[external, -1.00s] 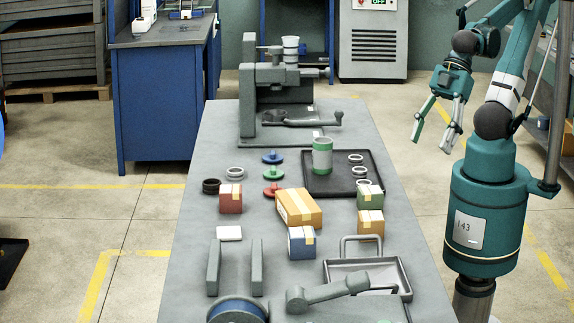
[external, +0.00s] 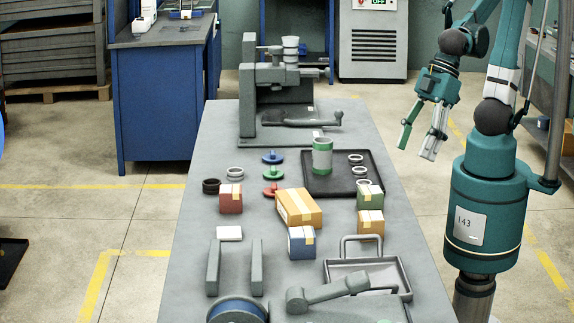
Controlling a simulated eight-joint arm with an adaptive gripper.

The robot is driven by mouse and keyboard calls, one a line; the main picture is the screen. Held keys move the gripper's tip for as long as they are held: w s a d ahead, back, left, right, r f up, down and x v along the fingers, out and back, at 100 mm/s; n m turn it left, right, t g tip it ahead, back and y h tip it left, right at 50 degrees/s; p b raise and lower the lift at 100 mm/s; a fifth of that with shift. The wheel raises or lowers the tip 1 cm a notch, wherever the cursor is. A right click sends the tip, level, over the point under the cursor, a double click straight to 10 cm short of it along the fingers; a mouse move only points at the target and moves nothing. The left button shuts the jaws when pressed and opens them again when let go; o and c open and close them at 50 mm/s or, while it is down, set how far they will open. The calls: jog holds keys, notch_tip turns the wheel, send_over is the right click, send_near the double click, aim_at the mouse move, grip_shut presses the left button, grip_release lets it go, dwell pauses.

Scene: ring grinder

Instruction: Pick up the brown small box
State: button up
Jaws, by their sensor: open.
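The brown small box (external: 370,223) sits on the grey table, right of the middle, with a pale tape strip on it. A green small box (external: 370,197) stands just behind it. A larger yellow-brown box (external: 298,207) lies to its left. My gripper (external: 418,146) is open and empty, in the air to the right of the table, higher in the picture than the brown small box and well apart from it.
A blue box (external: 301,242) and a red box (external: 230,198) stand on the table (external: 190,270). A black tray (external: 318,184) holds a green-white cylinder (external: 322,155) and rings. A metal tray (external: 395,270) lies in front, and a vise-like machine (external: 275,100) stands behind.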

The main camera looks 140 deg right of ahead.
jog(key=w+f+m+g+h+p, duration=0.1)
jog(key=w+f+m+p, duration=0.15)
jog(key=w, duration=0.65)
jog(key=m+g+h, duration=0.1)
jog(key=m+g, duration=0.1)
jog(key=m, duration=0.2)
send_over(374, 215)
jog(key=a, duration=0.2)
jog(key=shift+s+d+f, duration=0.1)
jog(key=shift+s+f, duration=0.05)
jog(key=shift+f, duration=0.95)
jog(key=shift+s+f, duration=0.15)
jog(key=shift+f, duration=0.9)
jog(key=shift+s+d+f, duration=0.1)
jog(key=shift+s+f, duration=0.05)
jog(key=shift+f, duration=0.95)
jog(key=shift+x, duration=1.3)
jog(key=shift+f, duration=0.1)
jog(key=shift+b+x, duration=0.9)
jog(key=shift+x, duration=1.6)
jog(key=shift+s, duration=0.1)
